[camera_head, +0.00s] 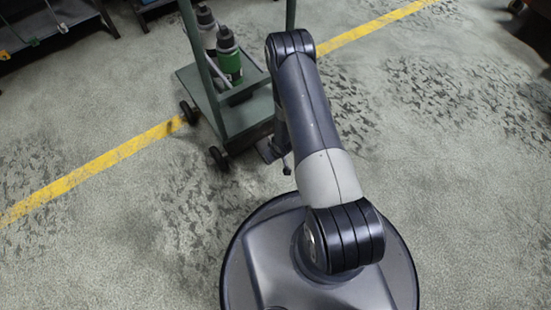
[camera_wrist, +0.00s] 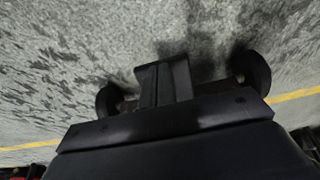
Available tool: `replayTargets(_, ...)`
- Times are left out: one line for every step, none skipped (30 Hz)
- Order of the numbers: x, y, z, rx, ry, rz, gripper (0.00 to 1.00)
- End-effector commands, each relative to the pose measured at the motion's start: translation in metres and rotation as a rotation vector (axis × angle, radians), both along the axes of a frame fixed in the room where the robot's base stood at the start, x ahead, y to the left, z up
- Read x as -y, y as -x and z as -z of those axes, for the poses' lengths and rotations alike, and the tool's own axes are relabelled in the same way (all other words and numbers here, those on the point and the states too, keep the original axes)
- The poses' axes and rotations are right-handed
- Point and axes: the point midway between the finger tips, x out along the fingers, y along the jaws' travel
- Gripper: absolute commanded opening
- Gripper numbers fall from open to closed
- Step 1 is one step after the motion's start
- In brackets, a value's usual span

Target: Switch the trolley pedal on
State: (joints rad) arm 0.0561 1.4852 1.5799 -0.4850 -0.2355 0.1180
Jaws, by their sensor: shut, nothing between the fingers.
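The green trolley (camera_head: 215,131) stands ahead of my base, with its uprights and lower shelf in view. Its pedal (camera_head: 267,151) appears as a small dark plate low at the trolley's near edge, partly behind my arm. Whether it is up or down cannot be seen. My gripper (camera_head: 286,169) hangs low beside the pedal, mostly hidden by my arm.
A green bottle (camera_head: 229,58) and a grey-capped bottle (camera_head: 205,22) stand on the trolley's lower shelf. Black wheels (camera_head: 219,158) support it. A yellow line (camera_head: 105,160) crosses the floor. Dark racks (camera_head: 40,28) stand at upper left. Floor on both sides is clear.

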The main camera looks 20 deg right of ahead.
Motion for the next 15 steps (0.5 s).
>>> replayTargets(0.0, 0.0, 0.006, -0.001, 0.0, 0.0, 0.0)
replayTargets(0.0, 0.0, 0.008, -0.001, 0.0, 0.0, 0.0)
replayTargets(0.0, 0.0, 0.01, -0.001, 0.0, 0.0, 0.0)
replayTargets(0.0, 0.0, 0.011, -0.001, 0.0, 0.0, 0.0)
replayTargets(0.0, 0.0, 0.012, -0.001, 0.0, 0.0, 0.0)
replayTargets(0.0, 0.0, 0.013, -0.001, 0.0, 0.0, 0.0)
replayTargets(0.0, 0.0, 0.014, -0.001, 0.0, 0.0, 0.0)
replayTargets(0.0, 0.0, 0.015, -0.001, 0.0, 0.0, 0.0)
replayTargets(0.0, 0.0, 0.016, -0.001, 0.0, 0.0, 0.0)
replayTargets(0.0, 0.0, 0.016, -0.001, 0.0, 0.0, 0.0)
replayTargets(0.0, 0.0, 0.017, -0.001, 0.0, 0.0, 0.0)
replayTargets(0.0, 0.0, 0.017, -0.001, 0.0, 0.0, 0.0)
replayTargets(0.0, 0.0, 0.017, -0.001, 0.0, 0.0, 0.0)
replayTargets(0.0, 0.0, 0.017, -0.001, 0.0, 0.0, 0.0)
replayTargets(0.0, 0.0, 0.018, -0.001, 0.0, 0.0, 0.0)
